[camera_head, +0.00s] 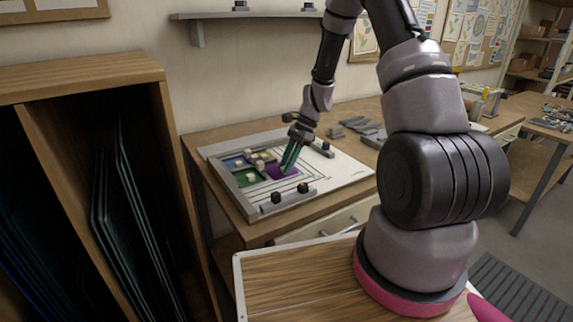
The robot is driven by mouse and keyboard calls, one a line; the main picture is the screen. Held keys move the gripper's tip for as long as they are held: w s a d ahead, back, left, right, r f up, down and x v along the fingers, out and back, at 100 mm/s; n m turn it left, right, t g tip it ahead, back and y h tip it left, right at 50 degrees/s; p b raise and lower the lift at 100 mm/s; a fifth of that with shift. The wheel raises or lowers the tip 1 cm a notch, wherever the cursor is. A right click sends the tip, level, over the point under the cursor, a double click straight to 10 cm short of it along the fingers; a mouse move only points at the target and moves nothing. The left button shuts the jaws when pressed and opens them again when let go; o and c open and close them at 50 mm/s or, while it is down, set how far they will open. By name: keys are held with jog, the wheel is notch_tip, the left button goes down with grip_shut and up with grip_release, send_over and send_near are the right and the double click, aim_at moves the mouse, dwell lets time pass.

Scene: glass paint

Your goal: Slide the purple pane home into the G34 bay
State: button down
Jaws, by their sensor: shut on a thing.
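The purple pane (275,172) lies on the white board (339,174) on the workbench, beside the blue and green panes. My gripper (288,167) reaches down from above with its greenish fingers at the purple pane's right side. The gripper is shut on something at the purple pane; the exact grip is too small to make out. A blue pane (233,163) and a green pane (249,179) lie to the left of it. I cannot read any G34 label, and I cannot tell whether the purple pane touches its neighbours.
Grey bars (233,194) edge the board at left and front. Dark-knobbed blocks (303,188) stand at its front and right. Small pale knobs sit on the panes. Grey strips (364,127) lie behind on the bench. A wooden rack (160,110) with glass sheets stands at left.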

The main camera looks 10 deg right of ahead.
jog(key=shift+w+a, duration=0.3)
jog(key=shift+a, duration=0.3)
jog(key=shift+w+a, duration=0.25)
jog(key=shift+a, duration=0.35)
dwell(1.3)
jog(key=c, duration=0.6)
grip_release()
jog(key=shift+r, duration=0.1)
notch_tip(320, 180, up, 7)
dwell(0.4)
